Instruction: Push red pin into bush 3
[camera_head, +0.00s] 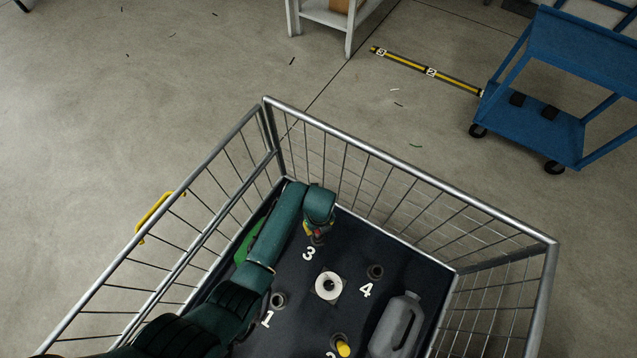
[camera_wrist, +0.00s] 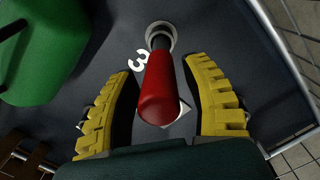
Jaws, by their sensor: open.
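The red pin (camera_wrist: 160,92) stands between my open fingers in the wrist view, its thick red end towards the camera. Its dark far end meets the grey ring of bush 3 (camera_wrist: 173,29), beside the painted white 3. How deep it sits in the bush I cannot tell. My gripper (camera_wrist: 165,105) is open, with one yellow finger on each side of the pin and a visible gap to each. In the head view my gripper (camera_head: 317,236) points down by the number 3, and it hides bush 3 and most of the pin.
A wire-sided cage (camera_head: 410,179) surrounds the dark floor. A white ring-shaped part (camera_head: 328,286), bush 4 (camera_head: 375,271), bush 1 (camera_head: 279,300), a yellow pin (camera_head: 343,348) and a grey jug (camera_head: 398,325) are nearby. A green object (camera_wrist: 45,60) lies left of my gripper.

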